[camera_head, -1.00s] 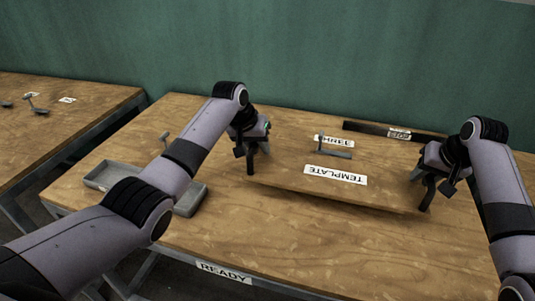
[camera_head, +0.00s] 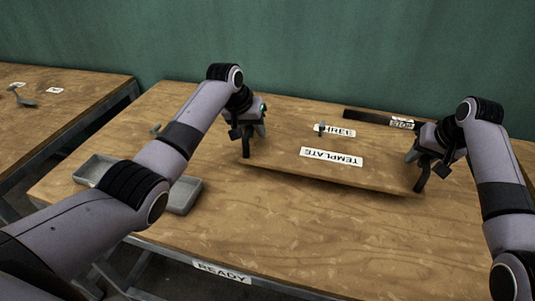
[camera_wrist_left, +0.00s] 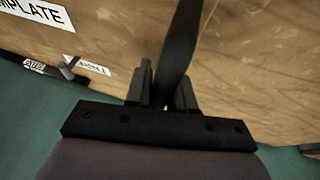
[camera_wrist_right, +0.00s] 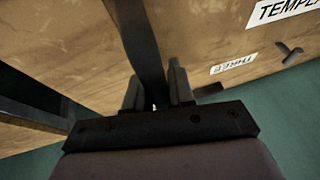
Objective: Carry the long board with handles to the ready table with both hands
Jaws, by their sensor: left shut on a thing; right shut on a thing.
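The long board (camera_head: 300,176) carries a TEMPLATE label (camera_head: 331,157) and is above the ready table (camera_head: 240,235), whose front edge has a READY label (camera_head: 222,272). Its front edge stands a little off the tabletop, with shadow below. My left gripper (camera_head: 247,137) is shut on the dark handle at the board's left end; this handle also shows in the left wrist view (camera_wrist_left: 180,45). My right gripper (camera_head: 421,165) is shut on the dark handle at the right end, seen in the right wrist view (camera_wrist_right: 140,45). How far the board is above the table is hard to tell.
Behind the board are a THREE label (camera_head: 335,131) with a small grey piece and a dark bar with a STOP label (camera_head: 402,123). A grey tray (camera_head: 184,195) is at left, partly behind my left arm. The front of the table is clear. Another table (camera_head: 60,110) stands at far left.

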